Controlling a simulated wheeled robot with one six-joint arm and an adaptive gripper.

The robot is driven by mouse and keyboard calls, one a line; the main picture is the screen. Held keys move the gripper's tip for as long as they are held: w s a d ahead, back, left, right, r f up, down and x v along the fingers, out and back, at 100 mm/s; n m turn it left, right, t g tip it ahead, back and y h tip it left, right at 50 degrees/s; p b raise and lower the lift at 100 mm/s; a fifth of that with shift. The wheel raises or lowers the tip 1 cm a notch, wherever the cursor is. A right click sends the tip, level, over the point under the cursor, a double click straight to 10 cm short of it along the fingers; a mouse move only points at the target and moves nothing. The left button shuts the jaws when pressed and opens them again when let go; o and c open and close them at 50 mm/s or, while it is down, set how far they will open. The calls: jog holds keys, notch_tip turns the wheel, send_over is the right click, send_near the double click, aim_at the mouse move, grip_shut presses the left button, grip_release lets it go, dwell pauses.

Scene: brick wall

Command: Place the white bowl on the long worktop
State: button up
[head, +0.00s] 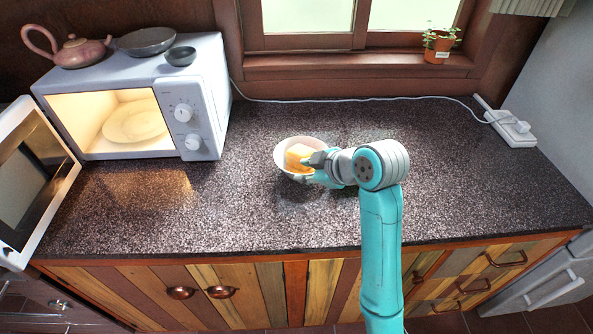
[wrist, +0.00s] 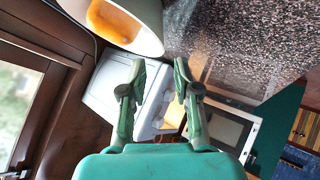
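The white bowl (head: 280,160) sits on the dark speckled worktop (head: 430,200), near its middle, with something orange-yellow inside. My gripper (head: 318,168) is low over the worktop at the bowl's right side, partly covering the bowl in the head view. In the wrist view the bowl (wrist: 150,22) is at the top left, just past the fingertips. The two fingers (wrist: 160,70) stand apart with a clear gap and nothing between them. Whether a fingertip touches the bowl's rim, I cannot tell.
A white microwave (head: 205,85) with its door (head: 38,175) open stands at the left, with a teapot (head: 80,50) and dishes on top. A plant pot (head: 438,48) stands on the windowsill. A power strip (head: 510,126) and white cable lie along the back.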

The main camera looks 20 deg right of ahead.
jog(key=shift+v, duration=2.75)
